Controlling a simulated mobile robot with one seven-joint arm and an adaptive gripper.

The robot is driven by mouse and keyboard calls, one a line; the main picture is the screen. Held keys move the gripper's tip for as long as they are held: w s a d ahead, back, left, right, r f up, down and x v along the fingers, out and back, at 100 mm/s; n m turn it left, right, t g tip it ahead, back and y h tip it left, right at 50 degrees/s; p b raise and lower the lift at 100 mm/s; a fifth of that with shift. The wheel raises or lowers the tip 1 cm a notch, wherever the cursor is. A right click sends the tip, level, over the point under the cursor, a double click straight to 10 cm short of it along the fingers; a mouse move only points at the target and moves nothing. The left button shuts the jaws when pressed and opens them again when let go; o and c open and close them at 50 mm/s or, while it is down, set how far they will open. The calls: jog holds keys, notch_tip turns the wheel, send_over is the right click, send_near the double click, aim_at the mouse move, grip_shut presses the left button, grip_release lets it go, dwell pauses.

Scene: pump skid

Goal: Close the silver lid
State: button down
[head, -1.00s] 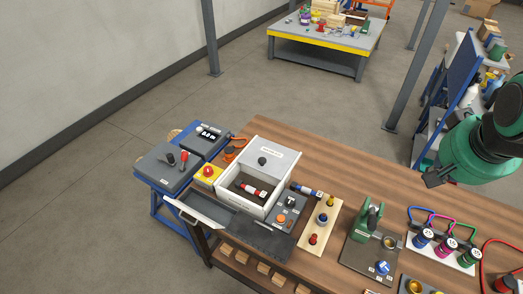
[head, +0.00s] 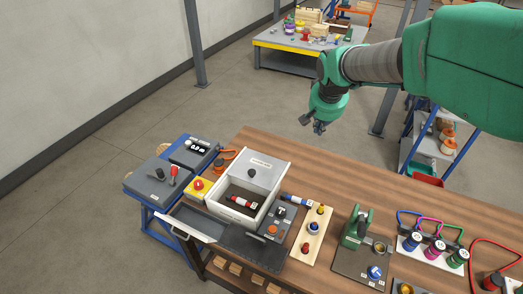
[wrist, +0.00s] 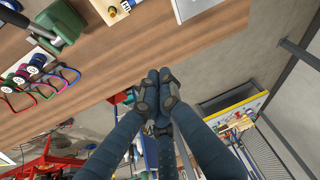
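A white box (head: 224,206) stands on the wooden bench. A silver-grey panel with a black knob (head: 252,173) and a label covers its back part. The front part is open, showing a red, white and dark cylinder (head: 242,201) inside. A grey flap with a silver handle (head: 189,223) hangs out at the front left of the bench. I cannot tell which panel the task's silver lid is. My gripper (head: 312,125) is in the air beyond the bench's back edge, right of the box and apart from it. In the wrist view its fingertips (wrist: 158,76) meet, with nothing between them.
A yellow block with a red button (head: 198,187) and grey devices (head: 157,182) stand left of the box. A grey control block (head: 278,219), a peg board (head: 312,232) and a green press (head: 357,226) stand to its right. The bench behind these is clear.

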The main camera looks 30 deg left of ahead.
jog(key=a+f+n, duration=0.1)
jog(key=a+f, duration=0.8)
jog(key=a, duration=0.4)
jog(key=w+a+f+p, duration=0.1)
jog(key=a+f, duration=0.9)
jog(key=a, duration=0.4)
jog(key=shift+w+f+n+g, duration=0.25)
jog(key=shift+w+n+g, duration=0.05)
jog(key=shift+n, duration=0.1)
send_over(251, 165)
notch_tip(251, 165, down, 10)
jog(key=shift+w+r, duration=0.1)
jog(key=shift+r, duration=0.1)
jog(key=shift+s+d, duration=0.3)
jog(key=shift+s, duration=0.3)
jog(key=shift+s+d, duration=0.3)
jog(key=shift+s, duration=0.25)
jog(key=shift+s+d+f, duration=0.2)
jog(key=shift+s+d, duration=0.1)
jog(key=shift+s, duration=0.35)
